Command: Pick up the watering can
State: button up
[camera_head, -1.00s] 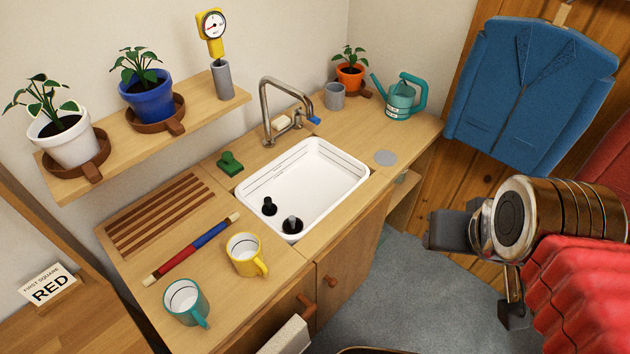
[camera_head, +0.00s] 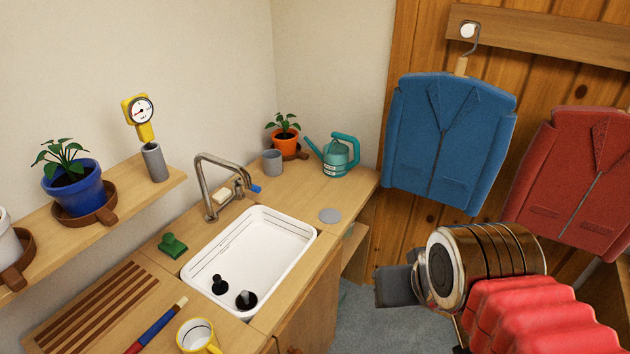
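The teal watering can (camera_head: 338,157) stands upright at the far right end of the wooden counter. Its spout points left and its handle is on the right. It has a small white label low on its side. My gripper (camera_head: 420,312) is in the lower right of the view, well nearer to me than the can and apart from it. Its fingers look spread with nothing between them. The lower finger is mostly hidden by my arm and the picture's bottom edge.
An orange potted plant (camera_head: 285,141) and a grey cup (camera_head: 272,162) stand left of the can. A grey disc (camera_head: 330,215) lies in front. The white sink (camera_head: 250,252) and tap (camera_head: 207,187) are nearer. Blue (camera_head: 450,140) and red (camera_head: 575,180) jackets hang right.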

aim_at(335, 159)
jog(key=k, duration=0.5)
jog(key=z, duration=1)
jog(key=i, duration=1.85)
jog(key=u, duration=0.05)
